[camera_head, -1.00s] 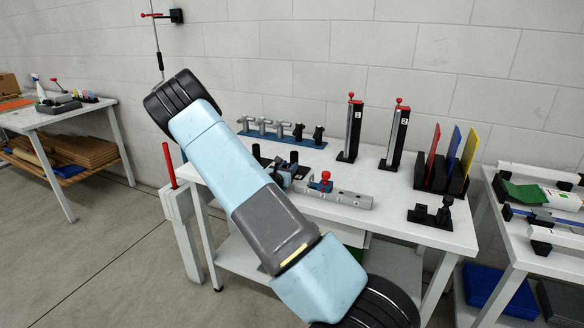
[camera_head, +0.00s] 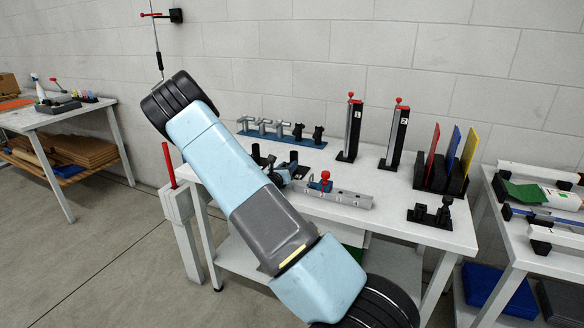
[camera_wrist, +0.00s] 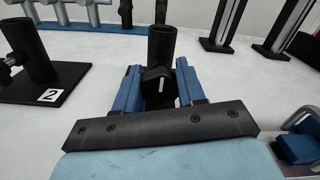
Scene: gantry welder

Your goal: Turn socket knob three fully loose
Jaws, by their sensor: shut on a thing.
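A black upright socket tube (camera_wrist: 162,45) stands straight ahead in the wrist view, with a dark knob (camera_wrist: 157,78) on its near side. My gripper (camera_wrist: 158,84) has its blue fingers on either side of this knob, shut on it. Any number label of this socket is hidden behind the gripper. To its left stands another black socket (camera_wrist: 32,55) with a side knob and a plate marked 2. In the head view my gripper is small and partly hidden by my arm, beside a black tube (camera_head: 294,157) on the white table (camera_head: 395,205).
A blue rack (camera_head: 285,139) with several grey and black pipe fittings lies behind the sockets. A grey bar (camera_head: 345,198) with a red-knobbed blue clamp (camera_head: 320,183) is to the right. Two tall stands (camera_head: 350,130) and a black plate rack (camera_head: 440,177) stand farther right.

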